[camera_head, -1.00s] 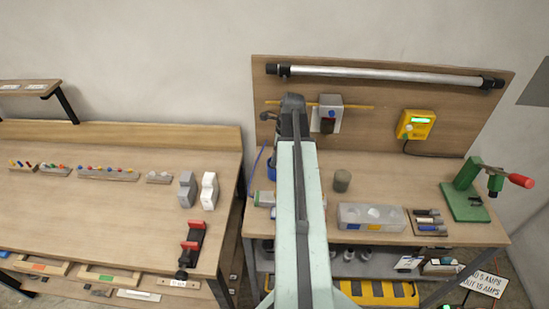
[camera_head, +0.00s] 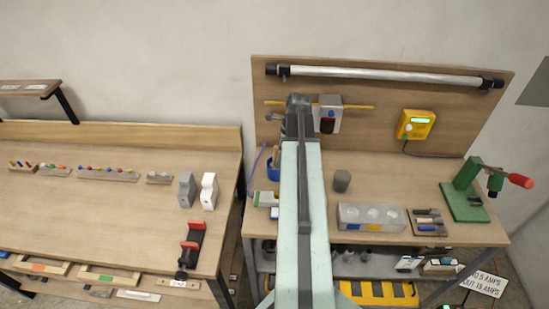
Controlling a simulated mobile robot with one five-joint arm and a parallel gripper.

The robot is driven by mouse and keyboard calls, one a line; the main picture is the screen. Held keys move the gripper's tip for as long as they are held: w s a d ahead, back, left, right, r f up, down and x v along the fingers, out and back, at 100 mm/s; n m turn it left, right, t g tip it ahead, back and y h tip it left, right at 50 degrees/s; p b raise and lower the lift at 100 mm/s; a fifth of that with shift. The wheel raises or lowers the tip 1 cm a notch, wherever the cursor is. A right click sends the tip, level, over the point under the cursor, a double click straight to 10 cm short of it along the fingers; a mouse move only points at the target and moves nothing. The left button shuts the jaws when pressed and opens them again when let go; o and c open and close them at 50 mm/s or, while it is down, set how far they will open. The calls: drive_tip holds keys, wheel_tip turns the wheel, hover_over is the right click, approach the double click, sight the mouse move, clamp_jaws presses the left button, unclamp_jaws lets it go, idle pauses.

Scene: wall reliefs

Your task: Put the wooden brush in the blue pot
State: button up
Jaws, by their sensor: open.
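The blue pot (camera_head: 272,164) stands at the back left of the right-hand workbench, just left of my arm, which partly covers it. I cannot make out a wooden brush; it may be hidden behind my arm. My arm reaches forward over this bench, and its dark far end stands in front of the back panel. My gripper (camera_head: 283,131) is small and mostly covered by the arm. It is open, and I see nothing held in it.
A dark cylinder (camera_head: 341,181) and a grey block with round recesses (camera_head: 372,217) stand right of my arm. A green press (camera_head: 468,190) with a red handle stands far right. A yellow box (camera_head: 415,125) hangs on the panel. The left bench (camera_head: 110,210) holds several small parts.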

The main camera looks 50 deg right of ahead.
drive_tip(key=shift+s+d, duration=0.15)
idle(0.3)
drive_tip(key=w+a+n, duration=0.4)
drive_tip(key=a+n, duration=0.1)
drive_tip(key=a, duration=0.3)
drive_tip(key=w+a+n+g, duration=0.1)
drive_tip(key=w+a+n, duration=0.2)
drive_tip(key=a+n, duration=0.35)
drive_tip(key=w+a+n, duration=0.4)
drive_tip(key=a, duration=0.6)
drive_tip(key=s+a+f+n+g+h+b, duration=0.1)
drive_tip(key=a+f+n, duration=0.1)
drive_tip(key=a+n, duration=1)
drive_tip(key=a, duration=0.7)
drive_tip(key=shift+s+a+f+n+h+b, duration=0.2)
drive_tip(key=shift+s+a+n+h+b, duration=0.1)
drive_tip(key=shift+s+n+h+b, duration=0.1)
